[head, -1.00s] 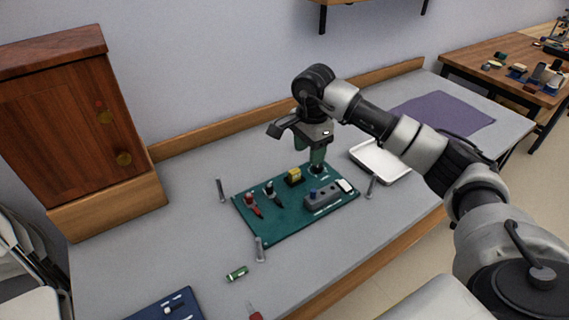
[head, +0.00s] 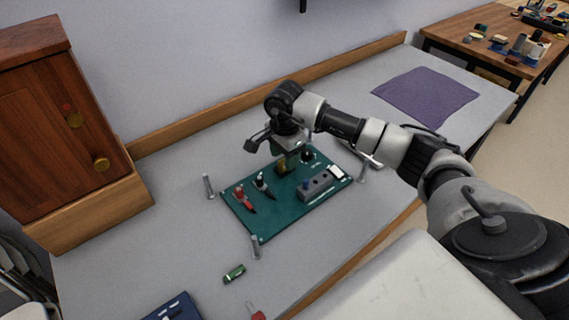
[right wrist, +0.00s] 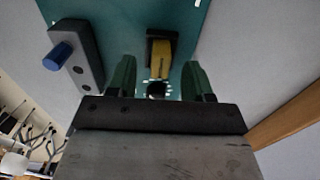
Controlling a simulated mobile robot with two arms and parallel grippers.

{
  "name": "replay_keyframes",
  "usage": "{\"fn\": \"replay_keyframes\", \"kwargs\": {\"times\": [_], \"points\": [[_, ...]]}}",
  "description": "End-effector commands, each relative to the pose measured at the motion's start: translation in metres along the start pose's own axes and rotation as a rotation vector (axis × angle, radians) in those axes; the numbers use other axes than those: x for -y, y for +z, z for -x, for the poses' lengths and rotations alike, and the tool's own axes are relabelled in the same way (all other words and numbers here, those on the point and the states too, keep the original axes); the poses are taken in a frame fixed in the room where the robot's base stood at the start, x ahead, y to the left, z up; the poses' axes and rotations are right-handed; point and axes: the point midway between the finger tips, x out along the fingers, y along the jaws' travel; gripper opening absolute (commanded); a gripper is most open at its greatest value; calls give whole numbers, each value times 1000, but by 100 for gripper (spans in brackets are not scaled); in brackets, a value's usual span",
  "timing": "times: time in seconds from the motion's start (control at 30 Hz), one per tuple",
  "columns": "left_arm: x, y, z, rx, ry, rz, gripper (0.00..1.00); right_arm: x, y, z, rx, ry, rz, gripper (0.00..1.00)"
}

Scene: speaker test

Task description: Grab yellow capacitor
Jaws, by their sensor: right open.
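The yellow capacitor (head: 281,169) stands on the teal circuit board (head: 290,207), near its back edge. In the head view it is partly hidden by my right gripper (head: 292,162), which hangs pointing down right at it. In the right wrist view the yellow capacitor (right wrist: 160,62), with a dark block at its far end, lies ahead, between the lines of the two green fingers of my right gripper (right wrist: 160,80). The fingers are apart with nothing held. I cannot tell whether they touch the capacitor. My left gripper is not in view.
A grey block with a blue knob (head: 316,186) sits close by; it also shows left of the fingers in the wrist view (right wrist: 77,55). Red and black clips and grey posts are around. A wooden cabinet (head: 60,130) stands left. A purple mat (head: 425,96) lies at the back right.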

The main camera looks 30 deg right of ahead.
Motion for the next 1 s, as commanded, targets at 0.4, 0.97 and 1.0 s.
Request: {"fn": "replay_keyframes", "kwargs": {"times": [0.4, 0.97, 1.0], "points": [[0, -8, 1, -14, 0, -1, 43, 0, 0, -21, 0, -1, 0, 51], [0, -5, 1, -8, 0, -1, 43, 0, 0, -21, 0, -1, -1, 0], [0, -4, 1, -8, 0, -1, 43, 0, 0, -20, 0, -1, -1, 0]]}}
